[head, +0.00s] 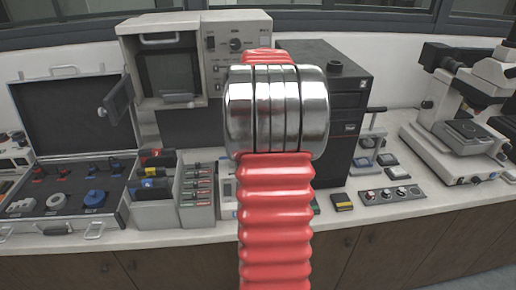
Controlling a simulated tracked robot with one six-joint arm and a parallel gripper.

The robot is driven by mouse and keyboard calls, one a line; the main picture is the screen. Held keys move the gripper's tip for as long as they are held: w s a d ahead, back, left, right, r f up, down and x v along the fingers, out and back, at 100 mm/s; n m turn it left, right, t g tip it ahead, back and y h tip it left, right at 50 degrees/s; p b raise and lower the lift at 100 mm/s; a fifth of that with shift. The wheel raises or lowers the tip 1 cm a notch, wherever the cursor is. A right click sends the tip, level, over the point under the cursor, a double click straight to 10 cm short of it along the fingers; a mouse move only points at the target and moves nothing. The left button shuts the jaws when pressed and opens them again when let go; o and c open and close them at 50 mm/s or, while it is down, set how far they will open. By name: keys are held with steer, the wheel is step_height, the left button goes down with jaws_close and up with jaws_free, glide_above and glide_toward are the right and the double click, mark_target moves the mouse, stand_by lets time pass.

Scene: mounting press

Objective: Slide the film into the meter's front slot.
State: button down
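My red ribbed arm with its chrome joint rises through the middle of the head view and hides part of the bench. My gripper is not visible. I cannot pick out the film. I cannot tell for sure which device is the meter. A small pale device (228,196) stands on the bench just left of my arm and is mostly hidden behind it. Another pale instrument (12,155) is cut off at the left edge. No front slot can be made out on either.
An open case (64,228) with red and blue fittings lies left. Beside it are a grey organizer (158,213), a beige cabinet (160,28) with an open door, and a black cabinet (345,100). Right are a control strip (391,194) and a microscope (465,140).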

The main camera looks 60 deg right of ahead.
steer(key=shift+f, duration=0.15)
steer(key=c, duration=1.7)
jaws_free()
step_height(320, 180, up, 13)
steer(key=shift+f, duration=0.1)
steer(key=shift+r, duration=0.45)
